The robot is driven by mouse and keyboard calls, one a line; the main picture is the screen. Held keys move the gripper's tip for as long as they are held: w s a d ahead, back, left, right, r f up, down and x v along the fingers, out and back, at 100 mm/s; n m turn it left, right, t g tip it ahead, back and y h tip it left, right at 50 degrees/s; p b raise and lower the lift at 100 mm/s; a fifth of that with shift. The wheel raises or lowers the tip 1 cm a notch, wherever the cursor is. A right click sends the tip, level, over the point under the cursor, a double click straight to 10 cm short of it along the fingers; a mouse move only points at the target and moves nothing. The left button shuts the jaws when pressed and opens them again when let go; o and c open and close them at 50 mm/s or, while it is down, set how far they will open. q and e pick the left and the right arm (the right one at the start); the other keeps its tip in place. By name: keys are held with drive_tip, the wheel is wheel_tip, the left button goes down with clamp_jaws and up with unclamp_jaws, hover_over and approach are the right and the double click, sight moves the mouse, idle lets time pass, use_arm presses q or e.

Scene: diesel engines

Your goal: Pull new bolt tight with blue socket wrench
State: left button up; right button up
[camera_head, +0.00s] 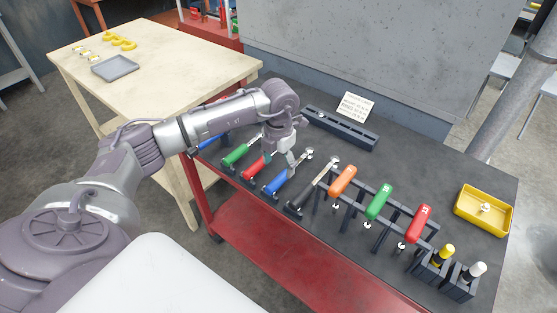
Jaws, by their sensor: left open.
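A wrench with a blue handle (276,184) lies in a dark holder on the black top of the red cart, its metal shaft pointing up and right to a round head near a black-handled wrench. Another blue handle (209,142) shows farther left, partly behind my arm. My left gripper (282,158) is open and points down, just above the red and blue handles in the middle of the row. It holds nothing that I can see. A small pale bolt-like piece (485,208) sits in the yellow tray (466,208) at the right. My right gripper is out of view.
Green (236,154), red (254,168) and black (298,201) handles stand close beside the blue one. Upright orange (342,180), green (377,203) and red (418,224) handles form a rack to the right. A dark rail (340,128) lies behind. The wooden table (160,85) is left.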

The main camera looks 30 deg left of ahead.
sight(279, 178)
use_arm(q)
drive_tip(key=shift+s+f, duration=0.1)
drive_tip(key=shift+f, duration=0.55)
wheel_tip(279, 178, down, 4)
drive_tip(key=b, duration=0.3)
drive_tip(key=shift+b, duration=0.3)
drive_tip(key=shift+f, duration=0.35)
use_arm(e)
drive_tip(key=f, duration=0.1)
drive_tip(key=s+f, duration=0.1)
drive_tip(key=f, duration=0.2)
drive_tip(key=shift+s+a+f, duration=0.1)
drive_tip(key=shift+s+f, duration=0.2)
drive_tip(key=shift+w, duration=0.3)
use_arm(q)
clamp_jaws()
drive_tip(key=shift+r, duration=0.15)
drive_tip(key=shift+r+p, duration=1.35)
drive_tip(key=shift+r, duration=1.1)
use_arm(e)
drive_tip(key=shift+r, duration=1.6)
